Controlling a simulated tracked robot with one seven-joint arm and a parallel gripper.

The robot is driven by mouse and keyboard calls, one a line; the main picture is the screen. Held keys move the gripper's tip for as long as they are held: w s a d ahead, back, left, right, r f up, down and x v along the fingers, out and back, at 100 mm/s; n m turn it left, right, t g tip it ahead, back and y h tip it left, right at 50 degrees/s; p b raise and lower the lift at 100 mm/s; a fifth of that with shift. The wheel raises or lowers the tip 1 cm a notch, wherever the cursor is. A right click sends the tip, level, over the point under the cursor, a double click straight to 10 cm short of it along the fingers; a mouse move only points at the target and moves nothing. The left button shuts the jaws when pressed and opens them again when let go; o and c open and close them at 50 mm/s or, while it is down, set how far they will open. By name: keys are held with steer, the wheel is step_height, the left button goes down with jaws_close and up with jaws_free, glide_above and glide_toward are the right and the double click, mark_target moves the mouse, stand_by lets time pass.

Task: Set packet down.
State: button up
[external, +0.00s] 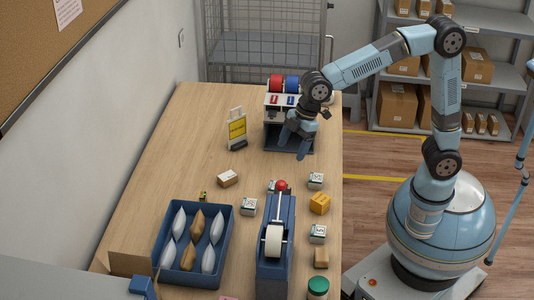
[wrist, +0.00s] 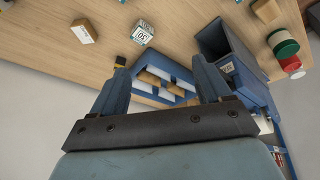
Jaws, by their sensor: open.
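Several pillow-shaped packets, white (external: 179,222) and brown (external: 197,222), lie in a blue divided tray (external: 230,222) at the near left of the table. The tray also shows between my fingers, farther off, in the wrist view (wrist: 182,73), with white and brown packets in it. My gripper (external: 293,146) is open and empty over the far right part of the table, in front of the stand with red and blue rolls. Both fingers (wrist: 160,84) show apart in the wrist view, with nothing between them. No packet lies near my gripper.
A blue tape dispenser (external: 274,262) stands right of the tray, among several small boxes such as a brown one (external: 228,178) and a yellow one (external: 320,203). A green-lidded jar (external: 318,285) stands at the front. A yellow sign (external: 237,130) stands left of the roll stand (external: 272,107). The table's far left is clear.

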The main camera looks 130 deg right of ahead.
steer(key=s+a+r, duration=0.4)
steer(key=s+a, duration=0.2)
steer(key=a, duration=0.4)
steer(key=s+a+f, duration=0.1)
steer(key=s+a, duration=0.6)
steer(key=s, duration=0.5)
steer(key=s+a+f+t, duration=0.1)
steer(key=s+a, duration=0.6)
steer(key=s, duration=0.5)
steer(key=shift+a+m+t+y, duration=0.15)
steer(key=shift+m+t+y, duration=0.15)
steer(key=shift+y, duration=0.1)
steer(key=shift+o, duration=0.3)
steer(key=shift+s, duration=0.1)
stand_by(3.2)
